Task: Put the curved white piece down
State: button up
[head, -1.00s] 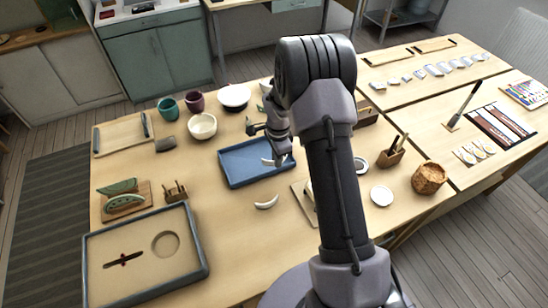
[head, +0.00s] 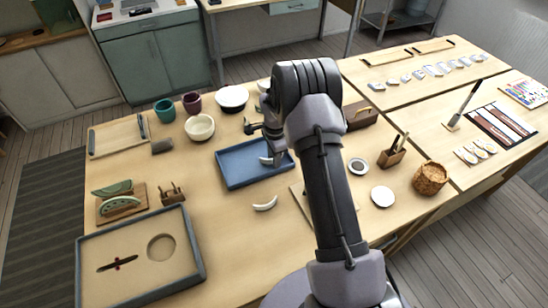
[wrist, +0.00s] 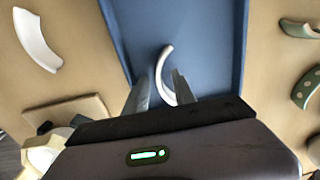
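The curved white piece (wrist: 161,72) is over the blue tray's floor, between my fingertips in the wrist view. Its lower end runs close to the right finger, and a gap shows beside the left finger. In the head view the piece (head: 266,161) is a small white arc below my gripper (head: 275,146), partly hidden by it. My gripper (wrist: 160,82) is open around the piece, low over the blue tray (head: 232,179). Whether the piece rests fully on the tray floor is hard to tell.
A second curved white piece (head: 265,203) lies on the table in front of the tray. Bowls (head: 200,127) and cups stand behind left. A framed tray (head: 88,270) and green patterned pieces (head: 120,205) are at left. A white disc (head: 383,196) lies at right.

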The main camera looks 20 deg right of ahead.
jog(key=s+a+r+n+t+p, duration=0.1)
jog(key=s+a+r+n+p, duration=0.15)
jog(key=r, duration=1.15)
jog(key=s+a+r+n+t+p, duration=0.15)
jog(key=s+a+r, duration=0.25)
jog(key=r, duration=1)
jog(key=s+a+r+n+t, duration=0.1)
jog(key=s+a+r+n, duration=0.35)
jog(key=s+r, duration=0.5)
jog(key=s+a+n+t+y, duration=0.1)
jog(key=s+a+n, duration=0.1)
jog(key=s, duration=0.5)
jog(key=s+a+n+t+y, duration=0.1)
jog(key=s+a+n, duration=0.2)
jog(key=s, duration=0.5)
jog(key=shift+s+a, duration=0.2)
jog(key=shift+a, duration=0.2)
